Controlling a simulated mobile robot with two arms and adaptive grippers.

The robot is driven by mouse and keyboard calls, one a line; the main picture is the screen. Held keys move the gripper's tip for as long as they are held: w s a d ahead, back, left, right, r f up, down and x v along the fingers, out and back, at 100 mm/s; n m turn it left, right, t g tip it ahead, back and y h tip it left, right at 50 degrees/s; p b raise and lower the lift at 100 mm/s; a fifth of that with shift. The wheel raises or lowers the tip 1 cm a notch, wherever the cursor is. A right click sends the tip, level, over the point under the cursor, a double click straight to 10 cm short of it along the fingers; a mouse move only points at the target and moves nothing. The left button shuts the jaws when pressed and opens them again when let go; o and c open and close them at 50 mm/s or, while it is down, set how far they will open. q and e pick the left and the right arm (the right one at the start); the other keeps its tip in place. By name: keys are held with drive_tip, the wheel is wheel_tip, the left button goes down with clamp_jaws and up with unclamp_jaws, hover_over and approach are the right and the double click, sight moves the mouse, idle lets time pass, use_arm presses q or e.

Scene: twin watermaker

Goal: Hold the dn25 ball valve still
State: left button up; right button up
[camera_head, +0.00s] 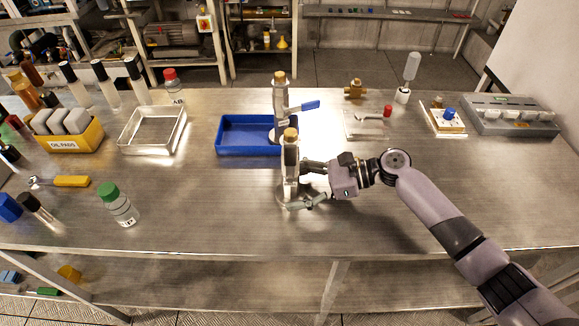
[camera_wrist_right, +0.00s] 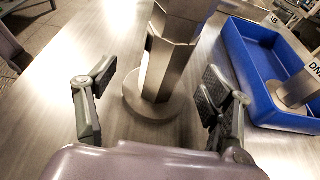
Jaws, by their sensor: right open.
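A grey metal valve on a round base (camera_head: 291,165) stands upright near the middle of the bench, with a brass-coloured top. In the right wrist view its faceted body (camera_wrist_right: 167,65) rises between my right fingers. A second grey valve (camera_head: 281,105) with a blue lever stands behind it, at the blue tray's right end. Its label in the wrist view starts with "DN"; the rest is cut off, so I cannot tell which valve is DN25. My right gripper (camera_head: 312,184) is open beside the near valve, with a gap on both sides. My left gripper is not in view.
The blue tray (camera_head: 232,151) lies just behind the near valve. A metal tray (camera_head: 127,148), a yellow oil-pad box (camera_head: 92,140) and bottles stand to the left. The front bench is mostly clear.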

drive_tip(key=c, duration=1.7)
drive_tip(key=shift+f, duration=0.1)
idle(0.4)
drive_tip(key=o, duration=1.4)
drive_tip(key=shift+c, duration=0.3)
drive_tip(key=c, duration=1.3)
